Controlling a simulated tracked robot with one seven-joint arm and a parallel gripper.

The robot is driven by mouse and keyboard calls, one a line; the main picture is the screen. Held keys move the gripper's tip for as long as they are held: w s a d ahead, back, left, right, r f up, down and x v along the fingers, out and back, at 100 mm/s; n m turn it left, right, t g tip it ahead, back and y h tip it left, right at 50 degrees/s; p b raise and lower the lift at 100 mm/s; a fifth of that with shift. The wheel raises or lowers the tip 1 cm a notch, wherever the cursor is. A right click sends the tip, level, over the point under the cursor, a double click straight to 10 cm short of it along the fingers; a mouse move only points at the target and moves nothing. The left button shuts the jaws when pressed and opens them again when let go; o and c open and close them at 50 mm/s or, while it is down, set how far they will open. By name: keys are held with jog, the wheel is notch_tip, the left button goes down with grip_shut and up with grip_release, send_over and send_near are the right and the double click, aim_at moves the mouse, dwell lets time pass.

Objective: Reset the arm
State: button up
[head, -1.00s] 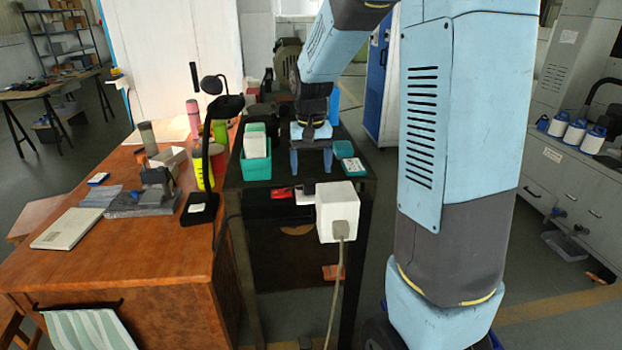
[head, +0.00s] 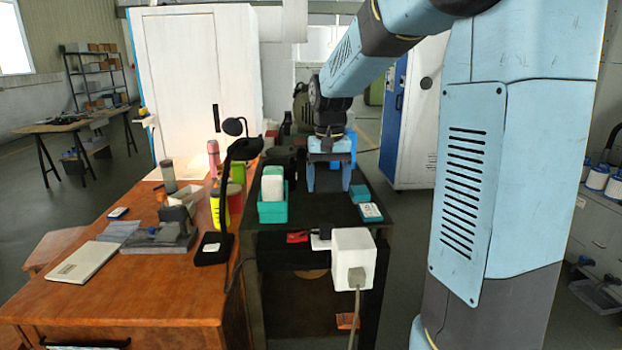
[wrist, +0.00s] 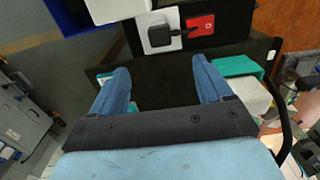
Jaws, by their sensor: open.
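My gripper (head: 328,187) is pale blue and points down over the black table (head: 308,208) in the head view. Its two fingers are apart with nothing between them. In the wrist view my gripper (wrist: 160,66) also shows spread fingers, with the dark tabletop beyond them. A teal bin (head: 272,213) holding white and green-topped items stands left of the gripper. Small teal boxes (head: 370,212) lie to its right. The arm is bent at the elbow above the table.
A white box (head: 353,255) with a cable hangs at the table's front edge, near a red item (head: 298,237). A black lamp (head: 212,245) stands on the wooden desk (head: 130,290) at left. A blue cabinet (head: 393,115) is behind. The tabletop below the gripper is mostly clear.

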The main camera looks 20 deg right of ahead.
jog(key=s+r+n+t, duration=0.1)
jog(key=s+r+t, duration=0.1)
jog(key=s, duration=1)
jog(key=s+r+n+t, duration=0.1)
jog(key=s+r+t, duration=0.1)
jog(key=s, duration=1)
jog(key=shift+d+r+t, duration=0.2)
jog(key=shift+r+t, duration=0.1)
jog(key=shift+t, duration=0.5)
